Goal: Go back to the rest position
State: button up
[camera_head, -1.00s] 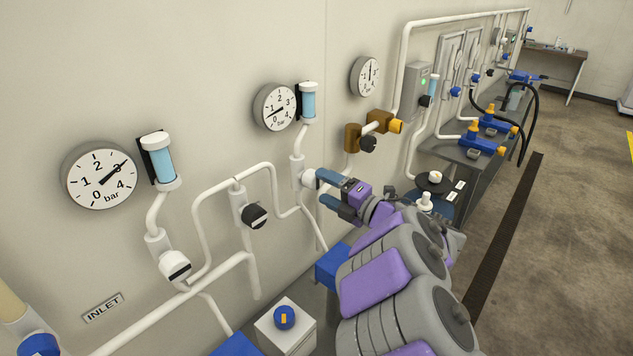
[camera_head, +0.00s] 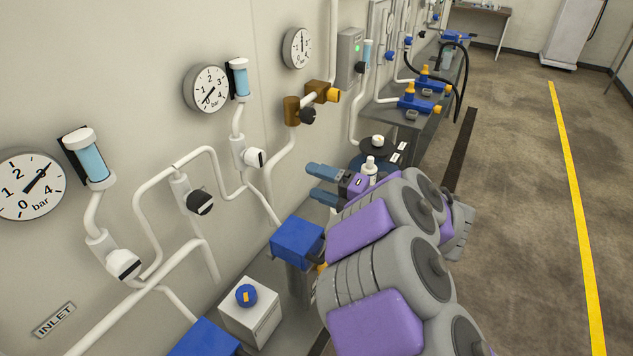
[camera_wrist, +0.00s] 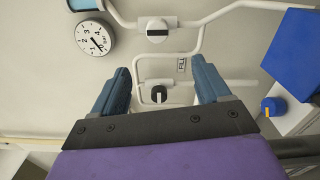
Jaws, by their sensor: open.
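My gripper (camera_head: 317,182) is open and empty in the head view, held out in front of the wall to the right of the white pipes. Its two blue fingers are apart, and the wrist view also shows the gripper (camera_wrist: 163,84) with nothing between the fingers. My purple and grey arm fills the lower middle of the head view. A white valve with a black and white knob (camera_head: 254,158) sits on the pipe under the middle gauge (camera_head: 208,88), left of the gripper and apart from it.
A blue box (camera_head: 298,240) stands below the gripper. A white box with a blue knob (camera_head: 250,312) stands at lower middle. Another gauge (camera_head: 30,186) hangs at left. A bench (camera_head: 425,128) with blue devices runs along the wall. The floor (camera_head: 520,190) at right is clear.

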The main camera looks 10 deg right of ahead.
jog(key=w+d+r+m+t+h, duration=0.2)
jog(key=d+r+m+t+h, duration=0.1)
jog(key=d+m+h, duration=0.25)
jog(key=w+d+r+m+t+h, duration=0.2)
jog(key=w+d+m+h, duration=0.15)
jog(key=d+h, duration=0.2)
jog(key=s+d+r+m+g+h, duration=0.1)
jog(key=s+d+m+h, duration=0.3)
jog(key=d+m+h, duration=0.25)
jog(key=s+d+f+m+g+h, duration=0.25)
jog(key=s+f+m+g, duration=0.2)
jog(key=s+m, duration=0.5)
jog(key=s+a+f+m+g+y, duration=0.1)
jog(key=s+a+g, duration=0.3)
jog(key=s, duration=0.6)
jog(key=s+a+f+m+g+y, duration=0.2)
jog(key=s+a, duration=0.4)
jog(key=s, duration=0.4)
jog(key=s+a+f+m+g+y, duration=0.2)
jog(key=s+a+f+g, duration=0.3)
jog(key=s, duration=0.5)
jog(key=shift+s+a+f+g+y, duration=0.2)
jog(key=shift+g+y, duration=0.2)
jog(key=shift+g, duration=0.25)
